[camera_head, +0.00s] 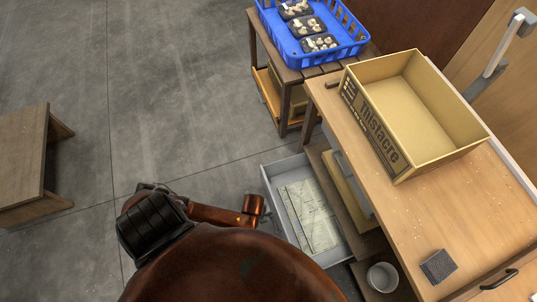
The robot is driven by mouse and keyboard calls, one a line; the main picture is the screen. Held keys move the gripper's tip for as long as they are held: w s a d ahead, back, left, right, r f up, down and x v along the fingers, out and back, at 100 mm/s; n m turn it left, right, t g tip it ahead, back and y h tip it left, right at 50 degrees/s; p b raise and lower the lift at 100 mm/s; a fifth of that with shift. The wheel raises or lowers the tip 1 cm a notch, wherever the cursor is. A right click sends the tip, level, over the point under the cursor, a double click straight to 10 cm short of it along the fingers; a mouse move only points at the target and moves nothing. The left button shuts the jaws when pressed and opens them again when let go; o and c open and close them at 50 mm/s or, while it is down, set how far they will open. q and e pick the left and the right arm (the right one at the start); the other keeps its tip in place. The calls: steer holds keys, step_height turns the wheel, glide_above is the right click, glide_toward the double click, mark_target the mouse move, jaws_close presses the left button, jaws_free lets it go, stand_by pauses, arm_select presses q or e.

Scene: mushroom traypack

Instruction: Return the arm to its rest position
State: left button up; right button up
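Neither of my grippers can be made out in the head view. Parts of my own body, brown with a black ribbed section, fill the bottom middle. An open, empty cardboard box (372,126) printed "Thistacre" stands on the wooden table (470,225) at the right. A blue crate (277,38) on a smaller wooden stand at the top holds black trays of pale mushrooms (307,27).
An open grey drawer (273,189) with papers juts out from the table's left side. A white bucket (382,277) stands below. A small dark block (438,266) lies on the table. A wooden bench (22,155) is at the left; the floor (165,90) between is clear.

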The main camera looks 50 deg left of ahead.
arm_select(q)
steer(key=s+a+f+n+g, duration=0.1)
steer(key=s+a+f+n, duration=0.2)
steer(key=s+f+n, duration=0.45)
steer(key=s+a+f+n, duration=0.4)
steer(key=s+f+n, duration=0.1)
steer(key=s+n, duration=0.5)
steer(key=s+f+n+g, duration=0.15)
steer(key=s+n, duration=0.35)
steer(key=s, duration=0.6)
steer(key=s+a+r+m+y+p, duration=0.1)
steer(key=s+r+p, duration=0.4)
steer(key=p, duration=1)
steer(key=shift+s+a+r+t, duration=0.2)
steer(key=shift+s+a+t, duration=0.25)
steer(key=shift+s, duration=0.6)
arm_select(e)
steer(key=s+d+r, duration=0.1)
steer(key=s+r, duration=0.5)
steer(key=s, duration=0.2)
steer(key=shift+s+d+n+t, duration=0.2)
steer(key=shift+s+n+t, duration=0.1)
steer(key=shift+s+t, duration=0.1)
steer(key=shift+c, duration=0.7)
